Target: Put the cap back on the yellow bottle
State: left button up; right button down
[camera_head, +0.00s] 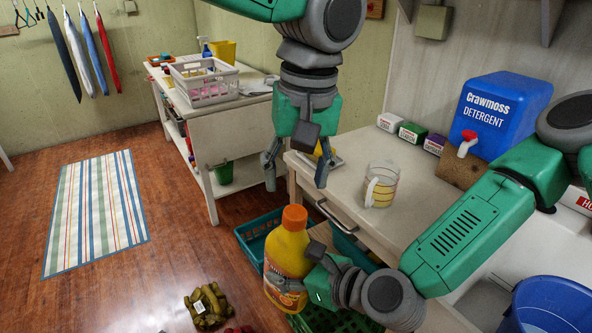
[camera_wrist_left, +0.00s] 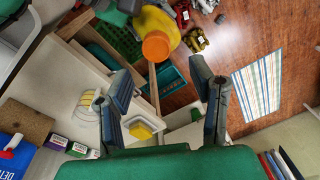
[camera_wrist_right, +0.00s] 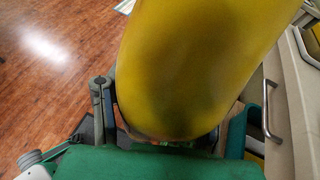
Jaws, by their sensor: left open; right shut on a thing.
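The yellow bottle (camera_head: 289,250) is upright, held out in front of the table over the floor. An orange cap (camera_head: 294,217) sits on its top; I cannot tell how tight it is. My right gripper (camera_head: 296,272) is shut on the bottle's body, which fills much of the right wrist view (camera_wrist_right: 200,60). My left gripper (camera_head: 296,172) is open and empty above the bottle, fingers pointing down. In the left wrist view the cap (camera_wrist_left: 156,45) shows beyond the two spread fingers, apart from them.
The table (camera_head: 400,222) holds a measuring cup (camera_head: 381,185), small boxes (camera_head: 411,132) and a blue detergent container (camera_head: 497,112). A yellow sponge in a dish (camera_wrist_left: 142,128) lies near the table's edge. Teal baskets (camera_head: 262,232) stand below. A striped rug (camera_head: 97,212) lies on open floor.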

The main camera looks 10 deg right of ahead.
aim_at(293, 211)
pick_arm(q)
jog(key=f, duration=0.5)
jog(key=a+f, duration=0.1)
jog(key=f, duration=0.1)
jog(key=shift+w+a+f, duration=0.1)
jog(key=shift+w+f, duration=0.2)
jog(key=shift+d, duration=0.35)
